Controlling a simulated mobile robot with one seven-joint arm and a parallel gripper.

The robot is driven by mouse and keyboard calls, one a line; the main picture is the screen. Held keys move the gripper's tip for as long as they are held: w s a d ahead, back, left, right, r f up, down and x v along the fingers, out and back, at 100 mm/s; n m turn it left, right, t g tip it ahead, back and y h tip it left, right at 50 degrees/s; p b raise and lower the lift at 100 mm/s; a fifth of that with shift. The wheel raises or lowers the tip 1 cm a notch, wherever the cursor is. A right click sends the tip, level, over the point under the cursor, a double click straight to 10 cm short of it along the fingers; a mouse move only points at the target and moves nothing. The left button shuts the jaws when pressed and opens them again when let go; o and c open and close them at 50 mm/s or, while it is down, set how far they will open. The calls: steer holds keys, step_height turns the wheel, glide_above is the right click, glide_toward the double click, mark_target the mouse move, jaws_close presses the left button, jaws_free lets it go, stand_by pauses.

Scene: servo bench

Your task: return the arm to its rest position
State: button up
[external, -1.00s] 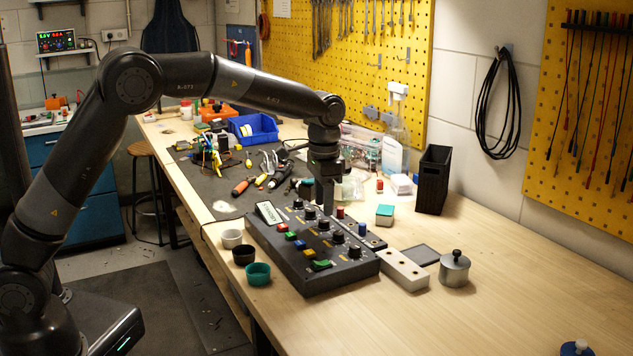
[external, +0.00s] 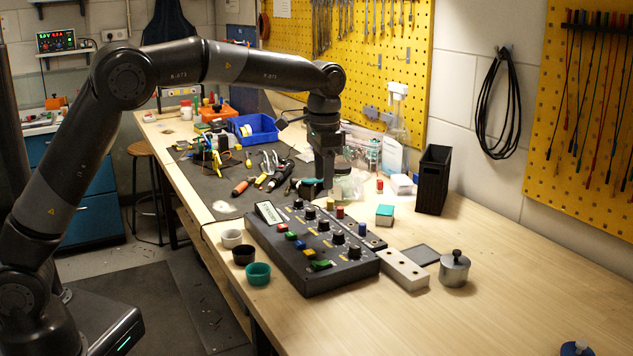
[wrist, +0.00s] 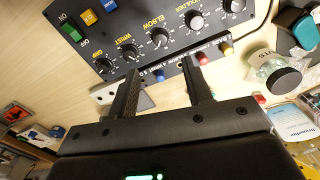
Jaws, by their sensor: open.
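My gripper (external: 328,182) hangs pointing down over the far edge of the black control box (external: 290,262), with its fingers above the knobs' height. In the wrist view my gripper (wrist: 160,68) is open, with its two black fingers apart and nothing between them. The control box also shows in the wrist view (wrist: 110,38), with its labelled knobs and coloured buttons. My arm reaches out from the left, raised and bent over the bench.
Three small cups stand left of the box, among them a teal cup (external: 258,274). A white block with holes (external: 404,270) and a lidded metal pot (external: 454,269) stand at its right. Hand tools lie behind it. A black bin (external: 433,180) stands by the wall.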

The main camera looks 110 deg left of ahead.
steer(key=s+d+r+m+t, duration=0.15)
steer(key=d+r, duration=0.35)
steer(key=d, duration=0.9)
steer(key=s+d+r+m+t, duration=0.15)
steer(key=d+r, duration=0.25)
steer(key=d, duration=0.9)
steer(key=s+d+f+m+t, duration=0.1)
steer(key=s+d+f+m, duration=0.1)
steer(key=s+d, duration=0.6)
steer(key=s+d+f+m+t, duration=0.1)
steer(key=s+d+f, duration=0.2)
steer(key=s+d, duration=0.6)
steer(key=d, duration=0.2)
steer(key=shift+s+d+f+m+t, duration=0.3)
steer(key=shift+d+f+m, duration=0.05)
steer(key=shift+d+m, duration=0.05)
